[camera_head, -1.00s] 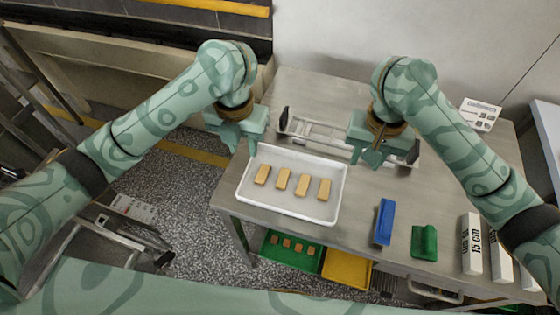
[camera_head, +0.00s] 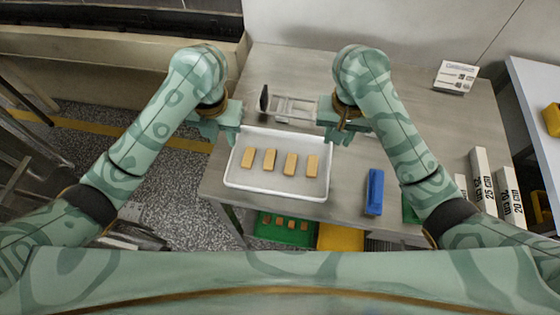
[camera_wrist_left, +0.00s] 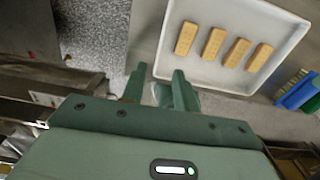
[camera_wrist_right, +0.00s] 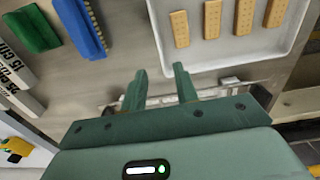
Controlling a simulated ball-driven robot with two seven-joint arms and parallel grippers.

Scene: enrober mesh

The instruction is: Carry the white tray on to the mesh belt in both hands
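The white tray (camera_head: 276,193) lies flat on the steel table, holding several tan biscuits (camera_head: 290,163) in a row. My left gripper (camera_head: 231,140) is at the tray's far left corner, fingers apart and nothing seen between them. In the left wrist view the open fingers (camera_wrist_left: 157,76) point at the tray's rim (camera_wrist_left: 200,84). My right gripper (camera_head: 336,142) is at the far right corner; in the right wrist view its fingers (camera_wrist_right: 160,76) are apart and empty, near the rim (camera_wrist_right: 220,66). A dark band (camera_head: 100,22) at the far left may be the mesh belt; I cannot tell.
A metal rack (camera_head: 292,110) stands behind the tray. A blue brush (camera_head: 375,191) and white marked blocks (camera_head: 484,180) are to the right, a small sign (camera_head: 455,76) at the back. Green (camera_head: 283,235) and yellow (camera_head: 340,237) bins sit below the table's front edge.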

